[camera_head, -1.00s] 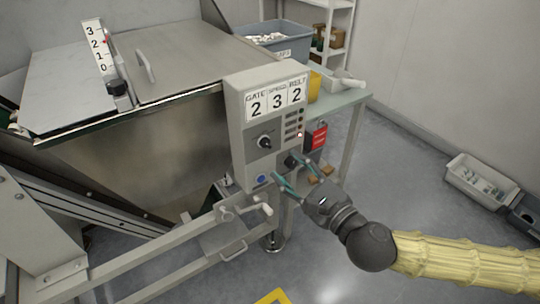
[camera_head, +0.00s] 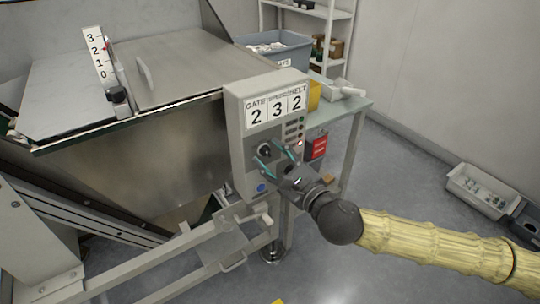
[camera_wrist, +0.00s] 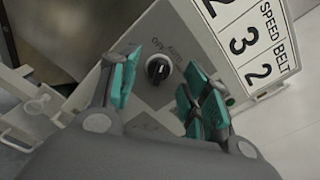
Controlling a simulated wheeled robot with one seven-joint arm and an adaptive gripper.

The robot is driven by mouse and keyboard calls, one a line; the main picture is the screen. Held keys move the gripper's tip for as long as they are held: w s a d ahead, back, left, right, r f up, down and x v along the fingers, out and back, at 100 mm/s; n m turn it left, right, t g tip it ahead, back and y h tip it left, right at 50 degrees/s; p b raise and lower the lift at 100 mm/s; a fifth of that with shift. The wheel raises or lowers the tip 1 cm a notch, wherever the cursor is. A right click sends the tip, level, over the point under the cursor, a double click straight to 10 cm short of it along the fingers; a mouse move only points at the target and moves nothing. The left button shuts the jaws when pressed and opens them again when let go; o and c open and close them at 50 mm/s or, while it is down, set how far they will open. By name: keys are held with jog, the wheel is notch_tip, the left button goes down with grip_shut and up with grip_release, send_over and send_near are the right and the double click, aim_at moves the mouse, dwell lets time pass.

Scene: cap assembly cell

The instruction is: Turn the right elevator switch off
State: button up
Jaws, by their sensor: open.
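The grey control box (camera_head: 237,140) shows the digits 2, 3, 2 under GATE, SPEED and BELT. A black rotary switch (camera_head: 265,149) is on its front, left of centre; it also shows in the wrist view (camera_wrist: 158,69) with lettering that seems to end in AUTO. My gripper (camera_head: 273,155) is open in front of the box, teal fingers spread. In the wrist view, that switch lies between and beyond the fingers. A second black knob, right of the first, is now hidden behind my gripper in the head view. No elevator label is readable.
A blue button (camera_head: 261,188) is low on the box. The hopper (camera_head: 150,165) stands left; open floor lies right.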

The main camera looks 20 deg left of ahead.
jog(key=shift+x, duration=0.85)
jog(key=c, duration=1)
jog(key=shift+n, duration=1.4)
jog(key=o, duration=1)
